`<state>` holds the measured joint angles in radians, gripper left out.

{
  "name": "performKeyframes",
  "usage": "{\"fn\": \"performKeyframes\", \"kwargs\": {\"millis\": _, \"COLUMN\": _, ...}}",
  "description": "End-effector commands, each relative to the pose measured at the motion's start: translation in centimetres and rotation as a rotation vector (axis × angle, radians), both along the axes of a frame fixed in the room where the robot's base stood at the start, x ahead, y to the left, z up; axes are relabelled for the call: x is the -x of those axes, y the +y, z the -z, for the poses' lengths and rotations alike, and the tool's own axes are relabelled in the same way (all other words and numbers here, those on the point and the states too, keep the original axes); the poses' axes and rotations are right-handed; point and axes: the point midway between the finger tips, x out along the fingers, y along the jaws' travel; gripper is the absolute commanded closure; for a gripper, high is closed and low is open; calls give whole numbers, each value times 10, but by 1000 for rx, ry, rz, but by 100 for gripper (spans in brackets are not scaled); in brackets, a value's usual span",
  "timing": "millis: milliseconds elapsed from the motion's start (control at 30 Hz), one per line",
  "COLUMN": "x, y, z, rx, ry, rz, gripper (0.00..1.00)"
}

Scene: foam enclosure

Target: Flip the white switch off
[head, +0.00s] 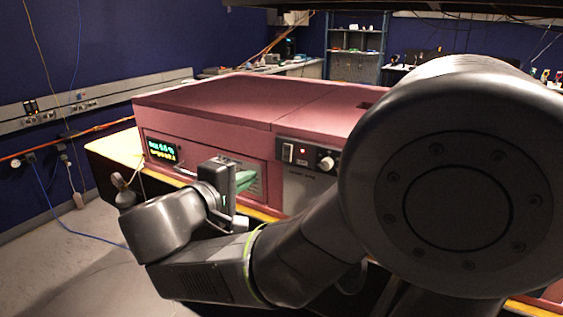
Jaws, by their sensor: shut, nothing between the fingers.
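The white switch (288,152) is a small upright rocker on the left of a grey control panel (312,155), on the front of the pink foam enclosure (240,99). Which side of the rocker is pressed is too small to tell. A small red light (303,151) glows just right of the switch. My gripper (250,180) has green fingers, shut and empty. The switch is not covered by my arm. The fingertips appear apart from the switch; their exact depth is unclear.
A silver knob (326,162) sits right of the red light. A display (161,149) with green and yellow text is at the left of the enclosure front. The enclosure stands on a table (118,148) with a yellow edge. My arm hides the enclosure's right part.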

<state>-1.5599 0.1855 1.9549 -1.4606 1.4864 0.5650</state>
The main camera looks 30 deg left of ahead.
Motion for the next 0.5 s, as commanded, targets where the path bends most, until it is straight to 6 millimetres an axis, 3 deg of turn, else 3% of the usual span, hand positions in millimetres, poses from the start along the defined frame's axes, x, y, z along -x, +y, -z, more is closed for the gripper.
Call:
{"fn": "performKeyframes", "kwargs": {"millis": 267, "x": -6, "y": 0, "z": 1, "rx": 0, "ry": 1, "rz": 2, "gripper": 100}}
{"fn": "performKeyframes", "kwargs": {"millis": 500, "x": -34, "y": -1, "z": 4, "rx": 3, "ry": 1, "rz": 6, "gripper": 100}}
